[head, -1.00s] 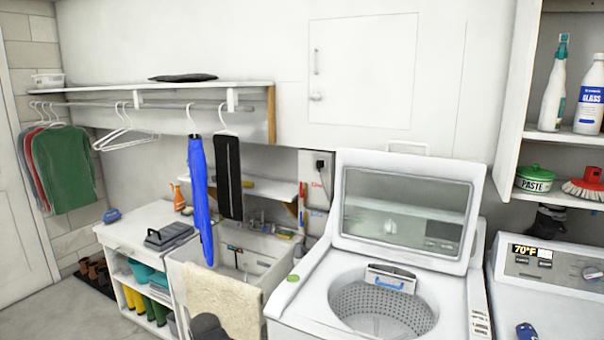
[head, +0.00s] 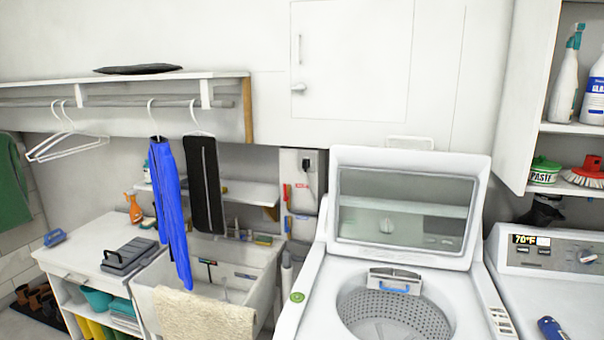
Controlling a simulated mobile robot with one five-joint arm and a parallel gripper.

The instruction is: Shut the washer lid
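The washer (head: 305,318) is a white top-loader at the lower middle right of the head view. Its lid (head: 415,158) stands raised, near upright, with a white frame around a see-through window. Below it the round opening shows a perforated grey drum (head: 430,315). A small part with a blue strip (head: 394,287) sits at the back of the opening. My gripper is not in view.
A second white machine (head: 580,270) with a dial stands right of the washer. A sink (head: 262,262) with a beige towel (head: 205,318) is at the left. Blue clothing (head: 170,205) hangs above it. An open cabinet (head: 522,130) holds bottles at upper right.

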